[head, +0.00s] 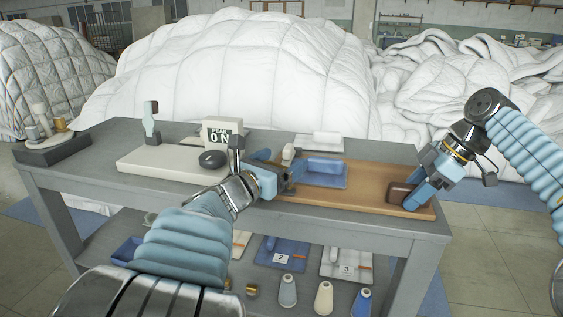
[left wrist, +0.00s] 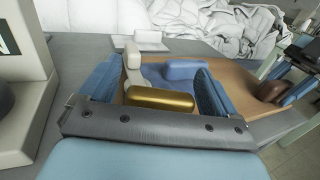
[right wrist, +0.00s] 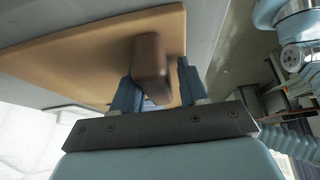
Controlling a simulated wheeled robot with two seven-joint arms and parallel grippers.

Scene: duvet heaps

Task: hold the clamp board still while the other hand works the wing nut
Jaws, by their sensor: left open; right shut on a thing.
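The tan clamp board (head: 366,187) lies on the right part of the grey table. A dark brown block (head: 398,193) sits at its right end. My right gripper (head: 412,196) is shut on this block, and in the right wrist view the block (right wrist: 151,62) stands between the fingers. My left gripper (head: 281,173) is open at the board's left end. In the left wrist view a brass bar (left wrist: 161,98), which looks like the wing nut, lies between its spread fingers. A cream clamp piece (left wrist: 132,60) stands just behind it. In the head view my left gripper hides the nut.
A blue tray-like piece (head: 326,173) lies on the board. A cream base (head: 170,165), a "PEAK ON" sign (head: 221,133) and a dark rounded object (head: 212,159) stand to the left. Trays and thread spools (head: 323,297) fill the lower shelf. White duvet heaps (head: 235,65) rise behind.

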